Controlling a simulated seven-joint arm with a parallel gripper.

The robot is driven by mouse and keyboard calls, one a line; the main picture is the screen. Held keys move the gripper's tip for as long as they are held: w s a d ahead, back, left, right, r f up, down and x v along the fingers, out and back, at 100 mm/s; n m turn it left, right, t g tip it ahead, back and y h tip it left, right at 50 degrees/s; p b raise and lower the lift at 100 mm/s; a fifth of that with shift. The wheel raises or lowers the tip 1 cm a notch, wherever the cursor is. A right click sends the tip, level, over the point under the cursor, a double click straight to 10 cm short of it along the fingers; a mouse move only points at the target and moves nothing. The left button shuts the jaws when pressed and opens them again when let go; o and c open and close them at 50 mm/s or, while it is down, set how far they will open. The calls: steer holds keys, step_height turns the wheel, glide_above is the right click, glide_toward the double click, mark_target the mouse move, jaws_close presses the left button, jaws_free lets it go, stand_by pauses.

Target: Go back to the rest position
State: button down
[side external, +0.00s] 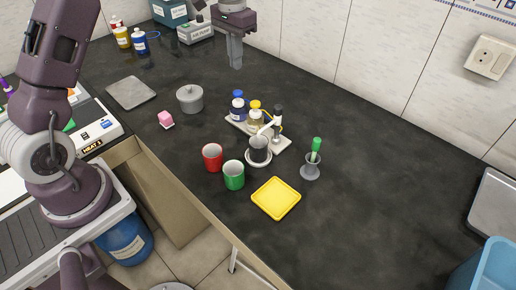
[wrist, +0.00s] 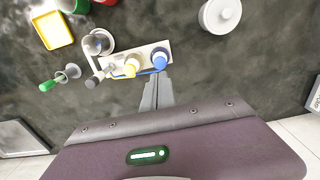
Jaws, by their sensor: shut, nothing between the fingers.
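My gripper (side external: 235,51) is at the top middle of the side view, above the far part of the dark bench. Its grey fingers point down and are together, with nothing between them. In the wrist view the shut fingers (wrist: 157,93) lie just below the white tray of bottles in the picture, apart from it as far as I can tell. The tray (side external: 284,147) carries bottles with blue and yellow caps.
Bottles (side external: 139,43) stand at the back left. The bench's right side has free room.

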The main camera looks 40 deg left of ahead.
steer(key=s+d+r+t, duration=0.1)
steer(key=s+d+r, duration=0.3)
steer(key=s+r, duration=0.25)
steer(key=s+d+r+t, duration=0.2)
steer(key=s+d+r, duration=0.1)
steer(key=s+r, duration=0.35)
steer(key=s+d+f+t, duration=0.1)
steer(key=s+d, duration=0.1)
steer(key=s, duration=0.7)
steer(key=s+d+f+t, duration=0.1)
steer(key=s+d, duration=0.1)
steer(key=s, duration=0.7)
steer(key=shift+s+t, duration=0.15)
steer(key=shift+t, duration=0.15)
